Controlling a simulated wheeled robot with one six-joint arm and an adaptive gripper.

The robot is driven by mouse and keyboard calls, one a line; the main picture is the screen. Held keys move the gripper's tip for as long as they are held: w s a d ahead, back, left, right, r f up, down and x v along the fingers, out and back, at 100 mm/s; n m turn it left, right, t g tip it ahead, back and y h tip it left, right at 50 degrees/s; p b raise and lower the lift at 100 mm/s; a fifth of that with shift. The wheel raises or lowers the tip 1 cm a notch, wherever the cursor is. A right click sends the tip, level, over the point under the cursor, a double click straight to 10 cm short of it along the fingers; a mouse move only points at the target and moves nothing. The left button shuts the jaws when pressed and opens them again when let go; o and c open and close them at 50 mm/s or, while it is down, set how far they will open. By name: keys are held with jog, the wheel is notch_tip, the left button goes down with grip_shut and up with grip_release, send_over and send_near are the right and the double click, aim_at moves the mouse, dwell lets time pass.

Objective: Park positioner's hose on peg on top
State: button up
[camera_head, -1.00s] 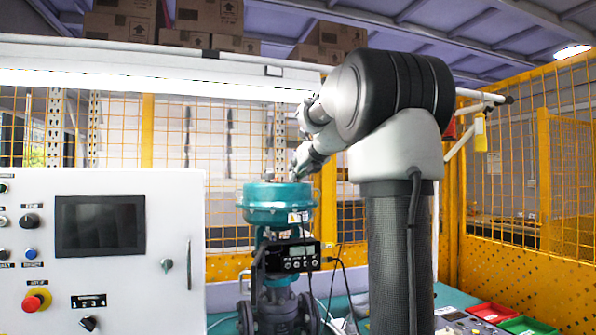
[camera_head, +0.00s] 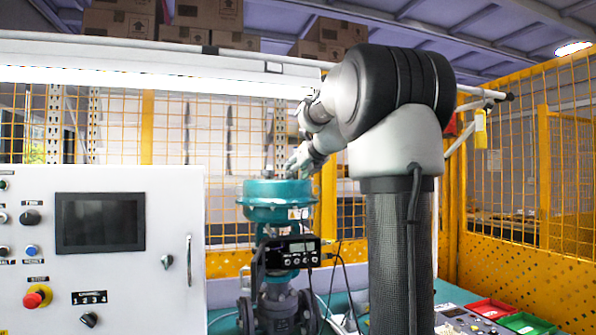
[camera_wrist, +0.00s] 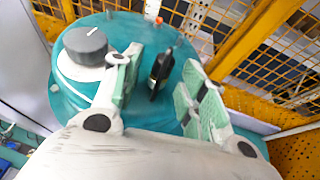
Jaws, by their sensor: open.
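The teal actuator (camera_head: 278,208) stands upright, with the black positioner (camera_head: 292,253) and its small display mounted on its front below the top housing. My gripper (camera_head: 292,170) is just above the actuator's top. In the wrist view my gripper (camera_wrist: 160,90) is open, with pale green pads apart. A dark, slim fitting (camera_wrist: 160,72) stands on the teal top (camera_wrist: 128,25) between the pads, with a gap on both sides. I cannot tell whether it is the hose's end or the peg. A grey round knob (camera_wrist: 85,48) sits left of it, partly behind the left finger.
A small orange-tipped stub (camera_wrist: 159,20) stands near the top's far edge. A white control cabinet (camera_head: 100,240) is left of the actuator. A yellow mesh fence (camera_head: 525,170) stands behind and to the right. Red (camera_head: 487,311) and green (camera_head: 527,324) bins lie at lower right.

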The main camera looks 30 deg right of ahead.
jog(key=v, duration=1.2)
jog(key=s+a+f+n+g, duration=0.1)
jog(key=s+f+n+g, duration=0.15)
jog(key=f+n, duration=0.55)
jog(key=s+a+f+n+g, duration=0.2)
jog(key=s+f+n, duration=0.2)
jog(key=f+n, duration=0.5)
jog(key=s+a+f+n+g+y, duration=0.1)
jog(key=s+a+f+n+g, duration=0.1)
jog(key=s+a+f+n, duration=0.4)
jog(key=s+a+f+n+g, duration=0.2)
jog(key=s+a+f+n, duration=0.5)
jog(key=s+n, duration=0.5)
jog(key=shift+s+a+f+n+g+y, duration=0.2)
jog(key=shift+a+f+n+g+y, duration=0.15)
jog(key=shift+f+n, duration=1.05)
